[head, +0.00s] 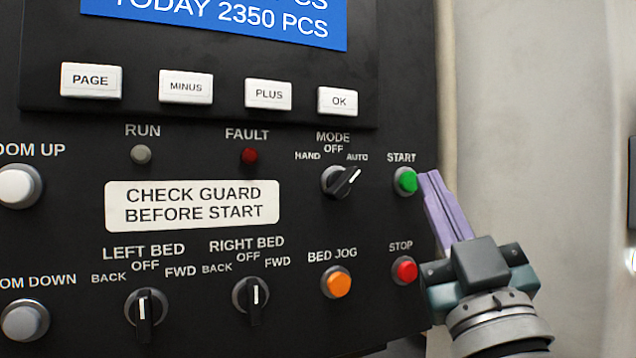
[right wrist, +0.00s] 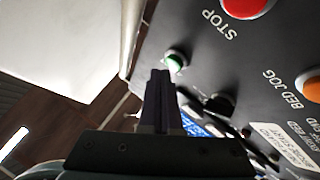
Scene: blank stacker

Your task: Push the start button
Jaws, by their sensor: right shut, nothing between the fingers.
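The green start button (head: 406,181) sits under the START label on the right side of the black control panel. My right gripper (head: 426,178) is shut and empty, with its purple fingers pointing up at the green button from the right. Its tips are right beside the button in the head view; I cannot tell if they touch it. In the right wrist view the shut fingers (right wrist: 160,75) end just short of the green button (right wrist: 175,61) or against it. My left gripper is not in view.
The red stop button (head: 404,270) lies below the start button, close to my right gripper's body. The orange bed jog button (head: 336,282) and the mode switch (head: 341,181), turned toward AUTO, are to the left. A pale wall (head: 545,110) is right of the panel.

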